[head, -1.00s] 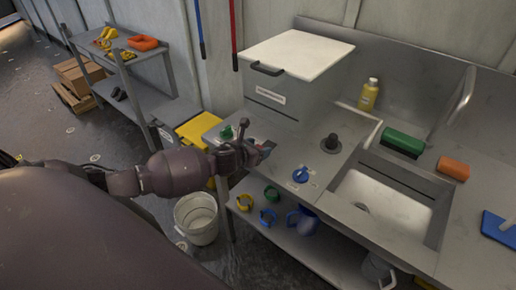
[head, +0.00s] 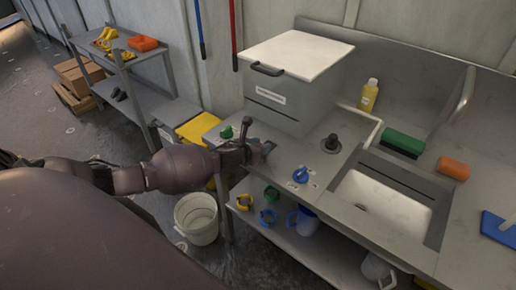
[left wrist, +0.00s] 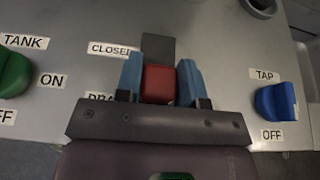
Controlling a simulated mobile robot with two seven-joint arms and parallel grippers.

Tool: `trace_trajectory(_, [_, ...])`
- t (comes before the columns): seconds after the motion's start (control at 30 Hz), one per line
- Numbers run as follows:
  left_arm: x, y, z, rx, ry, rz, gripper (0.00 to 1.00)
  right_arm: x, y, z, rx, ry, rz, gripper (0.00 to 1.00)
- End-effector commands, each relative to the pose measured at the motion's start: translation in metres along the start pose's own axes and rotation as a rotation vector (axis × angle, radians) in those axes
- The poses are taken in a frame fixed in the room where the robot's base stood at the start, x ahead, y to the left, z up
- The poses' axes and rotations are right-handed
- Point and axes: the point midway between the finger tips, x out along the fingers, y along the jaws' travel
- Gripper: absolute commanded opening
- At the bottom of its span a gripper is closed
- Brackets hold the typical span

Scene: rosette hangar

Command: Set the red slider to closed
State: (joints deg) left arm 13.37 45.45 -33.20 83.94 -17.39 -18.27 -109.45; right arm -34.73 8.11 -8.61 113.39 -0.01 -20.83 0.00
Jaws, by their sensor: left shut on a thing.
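The red slider (left wrist: 158,84) sits between the two blue fingers of my left gripper (left wrist: 160,82) in the left wrist view. The gripper is shut on it. The slider stands in a dark slot (left wrist: 160,48) on the steel panel, and part of the slot shows beyond it. A label reading CLOSED (left wrist: 110,49) lies left of the slot's far part. A second label nearer my gripper is partly covered. In the head view my left gripper (head: 262,150) is at the counter in front of the grey box, and the slider is hidden there. My right gripper does not show.
A green TANK knob (left wrist: 14,74) is left of the slider and a blue TAP knob (left wrist: 275,101) is right of it. A grey box with a white lid (head: 290,90) stands behind. The sink (head: 385,205) lies to the right. A white bucket (head: 197,220) stands on the floor.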

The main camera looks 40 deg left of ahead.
Motion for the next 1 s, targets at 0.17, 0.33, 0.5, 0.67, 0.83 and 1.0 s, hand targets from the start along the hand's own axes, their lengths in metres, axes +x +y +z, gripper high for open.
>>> trace_trajectory(0.17, [0.024, 0.0, 0.011, 0.002, -0.002, 0.0, 0.0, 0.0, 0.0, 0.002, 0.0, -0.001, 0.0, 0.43])
trace_trajectory(0.33, [0.039, -0.001, 0.016, 0.001, -0.001, -0.001, 0.0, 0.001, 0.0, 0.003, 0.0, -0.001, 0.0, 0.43])
trace_trajectory(0.5, [0.043, 0.0, 0.018, 0.001, -0.001, 0.0, 0.0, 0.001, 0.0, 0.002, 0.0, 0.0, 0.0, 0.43])
trace_trajectory(0.67, [0.043, 0.0, 0.019, 0.001, -0.002, 0.0, 0.0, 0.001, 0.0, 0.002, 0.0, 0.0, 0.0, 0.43])
trace_trajectory(0.83, [0.043, 0.0, 0.02, 0.001, -0.003, 0.0, 0.48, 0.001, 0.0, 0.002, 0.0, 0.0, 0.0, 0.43])
trace_trajectory(1.0, [0.043, 0.0, 0.019, 0.001, -0.002, 0.0, 0.62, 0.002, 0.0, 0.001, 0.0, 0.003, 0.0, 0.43])
